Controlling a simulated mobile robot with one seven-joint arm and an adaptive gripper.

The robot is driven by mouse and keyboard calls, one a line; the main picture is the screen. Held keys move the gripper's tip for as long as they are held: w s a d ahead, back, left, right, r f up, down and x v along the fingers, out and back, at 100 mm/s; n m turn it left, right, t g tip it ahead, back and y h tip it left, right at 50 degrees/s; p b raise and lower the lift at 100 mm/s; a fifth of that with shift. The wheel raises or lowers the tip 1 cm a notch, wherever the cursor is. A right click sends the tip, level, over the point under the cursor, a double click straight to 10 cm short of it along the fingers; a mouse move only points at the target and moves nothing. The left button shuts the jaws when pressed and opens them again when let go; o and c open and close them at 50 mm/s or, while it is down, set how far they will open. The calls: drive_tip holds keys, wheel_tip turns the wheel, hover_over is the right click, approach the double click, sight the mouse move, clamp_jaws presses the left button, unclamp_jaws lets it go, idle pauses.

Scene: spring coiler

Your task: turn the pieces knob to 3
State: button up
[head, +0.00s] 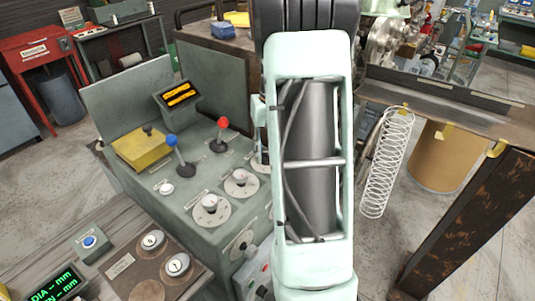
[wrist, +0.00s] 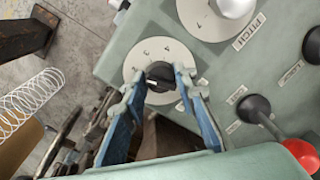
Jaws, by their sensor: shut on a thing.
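In the wrist view a black knob (wrist: 160,74) sits at the middle of a round pale dial (wrist: 135,63) with small numerals around it. A short white mark shows on the knob's lower left side. Which numeral it points to I cannot tell, and no "pieces" label is readable. My gripper (wrist: 161,80) is shut on this knob, with one blue-padded finger on each side. The fingers hide the lower part of the dial. In the head view my own arm hides the gripper and the knob.
A pitch knob (wrist: 236,6) with its dial stands next to the held knob. A red-tipped lever (head: 222,124) and a blue-tipped lever (head: 172,141) stand on the green console (head: 190,190). A white coil spring (head: 387,160) hangs to the right of my arm.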

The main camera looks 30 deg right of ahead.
drive_tip(key=m, duration=0.4)
drive_tip(key=shift+m, duration=2.1)
drive_tip(key=shift+t, duration=0.3)
drive_tip(key=o, duration=1.2)
drive_tip(key=shift+c, duration=0.2)
drive_tip(key=shift+r, duration=0.15)
wheel_tip(320, 180, up, 12)
drive_tip(key=shift+s+d, duration=0.15)
drive_tip(key=shift+s, duration=0.2)
